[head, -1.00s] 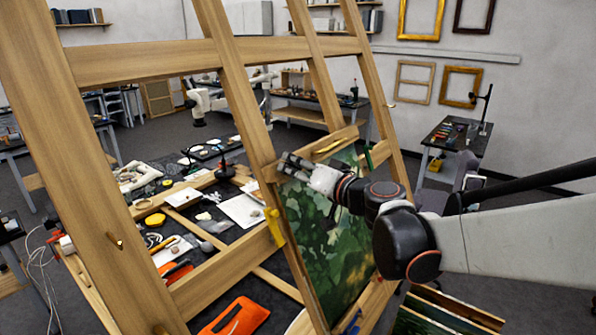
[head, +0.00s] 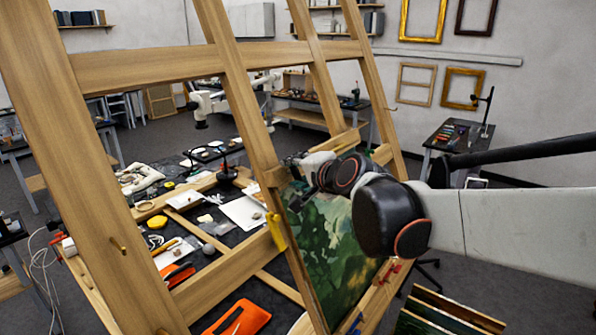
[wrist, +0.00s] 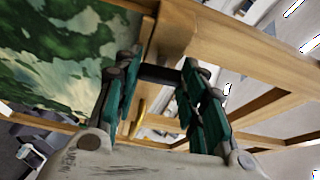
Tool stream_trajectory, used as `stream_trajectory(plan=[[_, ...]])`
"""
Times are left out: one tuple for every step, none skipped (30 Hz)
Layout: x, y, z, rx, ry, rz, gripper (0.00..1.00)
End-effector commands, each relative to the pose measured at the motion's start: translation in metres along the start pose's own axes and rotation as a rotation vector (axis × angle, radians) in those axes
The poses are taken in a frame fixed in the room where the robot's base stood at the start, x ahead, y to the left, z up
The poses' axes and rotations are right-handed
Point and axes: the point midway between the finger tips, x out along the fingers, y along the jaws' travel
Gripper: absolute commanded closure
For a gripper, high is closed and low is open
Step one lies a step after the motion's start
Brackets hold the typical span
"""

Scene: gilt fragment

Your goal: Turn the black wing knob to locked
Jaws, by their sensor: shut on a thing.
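The black wing knob (wrist: 160,75) shows in the wrist view as a dark bar between my fingertips, against the wooden easel. My gripper (wrist: 158,78) is shut on it, with one green-padded finger on each side. In the head view my gripper (head: 292,165) is at the upper edge of the green painting, beside an easel upright; there the knob is hidden or too small to make out. I cannot read any locked mark.
The wooden easel (head: 238,110) surrounds my gripper. The green painting (head: 335,235) rests on it, just below my arm; it also fills the upper left of the wrist view (wrist: 50,50). A brass piece (wrist: 139,118) hangs near my fingers. A cluttered bench stands behind.

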Motion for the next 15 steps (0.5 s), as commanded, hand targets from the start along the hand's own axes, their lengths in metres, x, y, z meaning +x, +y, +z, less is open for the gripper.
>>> stream_trajectory(plan=[[-0.0002, -0.0011, 0.0, 0.022, 0.0, 0.011, 0.86], [-0.0001, -0.0014, 0.0, 0.037, 0.0, 0.017, 0.86], [-0.0001, -0.0015, -0.0001, 0.055, 0.0, 0.024, 0.86], [-0.0001, -0.0016, 0.0, 0.068, 0.0, 0.03, 0.86], [-0.0001, -0.0016, 0.0, 0.081, 0.0, 0.035, 0.86], [0.0, -0.0014, 0.0001, 0.093, -0.001, 0.041, 0.86], [0.0, -0.0013, 0.0002, 0.103, -0.001, 0.045, 0.86], [0.0, -0.0013, 0.0003, 0.112, -0.001, 0.049, 0.86], [0.0, -0.0013, 0.0003, 0.122, -0.001, 0.053, 0.86], [0.0, -0.0013, 0.0002, 0.128, -0.001, 0.056, 0.86], [0.0, -0.0012, 0.0002, 0.134, -0.001, 0.059, 0.86], [0.0001, -0.0013, 0.0001, 0.14, -0.001, 0.061, 0.86], [0.0001, -0.0013, 0.0001, 0.143, -0.001, 0.063, 0.86], [0.0001, -0.0013, 0.0001, 0.147, -0.001, 0.064, 0.86], [0.0001, -0.0013, 0.0001, 0.151, -0.001, 0.065, 0.86]])
